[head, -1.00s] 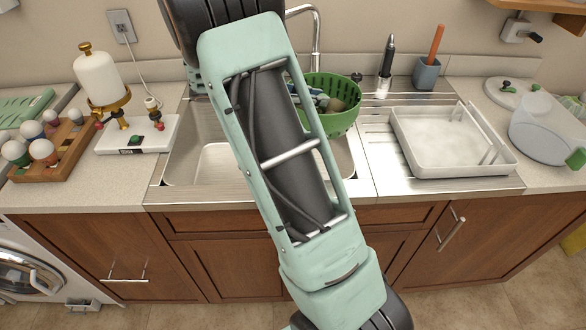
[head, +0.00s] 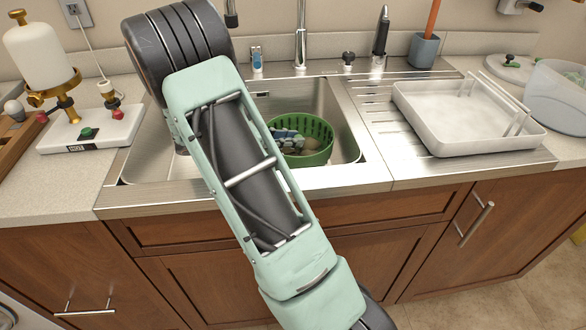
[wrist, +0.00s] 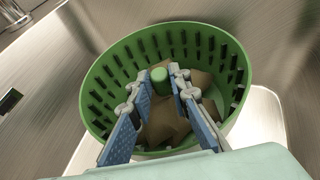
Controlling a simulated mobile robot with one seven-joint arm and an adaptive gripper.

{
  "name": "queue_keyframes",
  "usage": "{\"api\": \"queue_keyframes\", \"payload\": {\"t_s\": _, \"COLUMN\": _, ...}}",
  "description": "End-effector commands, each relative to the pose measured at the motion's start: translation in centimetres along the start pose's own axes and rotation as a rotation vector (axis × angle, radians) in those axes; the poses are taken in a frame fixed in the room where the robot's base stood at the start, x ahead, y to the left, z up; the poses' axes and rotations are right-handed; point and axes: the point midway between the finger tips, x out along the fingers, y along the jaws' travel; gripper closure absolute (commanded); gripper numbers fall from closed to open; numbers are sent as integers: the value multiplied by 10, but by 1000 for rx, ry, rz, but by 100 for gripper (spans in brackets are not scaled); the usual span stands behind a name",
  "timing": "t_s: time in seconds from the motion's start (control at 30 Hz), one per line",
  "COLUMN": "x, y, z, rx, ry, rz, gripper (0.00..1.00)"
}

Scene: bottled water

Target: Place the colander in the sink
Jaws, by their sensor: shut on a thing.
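The green colander (head: 318,150) is inside the sink (head: 352,128) basin, toward its right side, below the rim level. It is roughly upright, and slotted walls show in the wrist view (wrist: 226,72). My gripper (wrist: 160,78) reaches down into the colander, its blue-grey fingers on either side of a green upright post (wrist: 159,74) at the middle. Part of the fingers also shows in the head view (head: 287,137). My arm hides the left of the basin, and whether the colander's base touches the sink floor cannot be told.
The faucet (head: 301,35) rises behind the basin. A white tray (head: 440,145) sits on the drainboard to the right. A white scale with a dispenser (head: 95,130) stands on the counter to the left. A blue cup (head: 424,50) stands at the back right.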

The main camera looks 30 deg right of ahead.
Motion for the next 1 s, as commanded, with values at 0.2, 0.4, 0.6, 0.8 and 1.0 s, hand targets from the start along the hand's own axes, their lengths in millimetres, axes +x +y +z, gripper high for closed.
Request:
{"api": "queue_keyframes", "payload": {"t_s": 0.2, "x": 12, "y": 0, "z": -28, "rx": 1, "ry": -2, "rz": 0, "gripper": 100}}
{"api": "queue_keyframes", "payload": {"t_s": 0.4, "x": 20, "y": 0, "z": -46, "rx": 0, "ry": -1, "rz": -1, "gripper": 100}}
{"api": "queue_keyframes", "payload": {"t_s": 0.6, "x": 26, "y": 0, "z": -63, "rx": 2, "ry": -2, "rz": 1, "gripper": 100}}
{"api": "queue_keyframes", "payload": {"t_s": 0.8, "x": 26, "y": 0, "z": -63, "rx": 2, "ry": -1, "rz": 1, "gripper": 100}}
{"api": "queue_keyframes", "payload": {"t_s": 1.0, "x": 27, "y": 0, "z": -65, "rx": 2, "ry": 0, "rz": 1, "gripper": 70}}
